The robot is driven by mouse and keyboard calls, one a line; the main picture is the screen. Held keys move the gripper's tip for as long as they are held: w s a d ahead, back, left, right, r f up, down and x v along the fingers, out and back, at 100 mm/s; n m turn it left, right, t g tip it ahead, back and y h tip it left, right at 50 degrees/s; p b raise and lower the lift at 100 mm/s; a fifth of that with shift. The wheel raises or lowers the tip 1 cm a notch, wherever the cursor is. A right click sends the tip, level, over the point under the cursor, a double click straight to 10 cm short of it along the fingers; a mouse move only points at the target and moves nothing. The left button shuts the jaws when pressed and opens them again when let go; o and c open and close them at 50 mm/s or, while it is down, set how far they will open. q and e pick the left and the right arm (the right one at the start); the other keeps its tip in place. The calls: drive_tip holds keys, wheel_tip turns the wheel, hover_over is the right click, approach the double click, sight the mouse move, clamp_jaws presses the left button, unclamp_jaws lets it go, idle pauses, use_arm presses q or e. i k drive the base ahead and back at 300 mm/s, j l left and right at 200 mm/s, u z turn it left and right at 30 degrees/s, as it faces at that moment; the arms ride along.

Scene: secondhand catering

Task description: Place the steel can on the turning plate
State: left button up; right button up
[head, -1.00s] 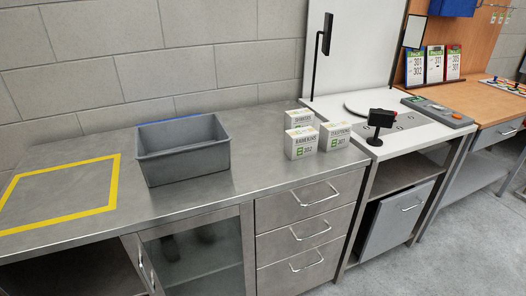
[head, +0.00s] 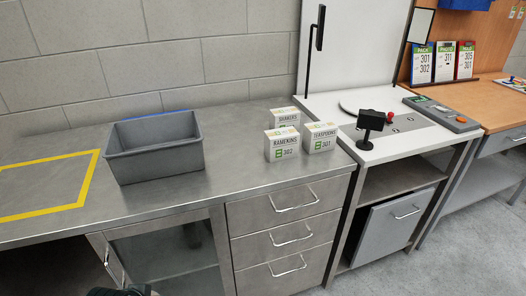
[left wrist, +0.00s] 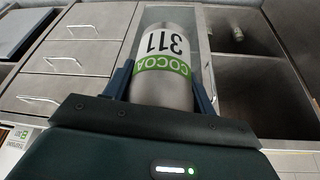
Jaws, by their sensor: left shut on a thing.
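A steel can (left wrist: 165,88) with a green COCOA band and the number 311 shows in the left wrist view. My left gripper (left wrist: 163,85) is shut on it, one finger on each side. In the head view only a dark bit of my left arm shows at the bottom edge, and the can is out of view. The turning plate (head: 352,106) is a round grey disc on the white bench at the right, partly hidden by a small black device. My right gripper is not in view.
A grey bin (head: 155,150) stands on the steel counter (head: 230,170), right of a yellow taped outline (head: 85,178). White boxes labelled ramekins (head: 282,145), teaspoons (head: 320,139) and shakers (head: 284,120) stand near the plate. A black device (head: 371,122) stands at the white bench's front.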

sight(366, 104)
drive_tip(key=i+l, duration=0.1)
drive_tip(key=l, duration=0.45)
drive_tip(key=i+l, duration=0.1)
drive_tip(key=l, duration=0.4)
drive_tip(key=i+l, duration=0.1)
drive_tip(key=l, duration=0.45)
drive_tip(key=i+l, duration=0.1)
drive_tip(key=l, duration=0.4)
drive_tip(key=i+l, duration=0.15)
drive_tip(key=l, duration=0.4)
drive_tip(key=i+l, duration=0.1)
drive_tip(key=l, duration=0.45)
drive_tip(key=i+l, duration=0.1)
drive_tip(key=l, duration=0.4)
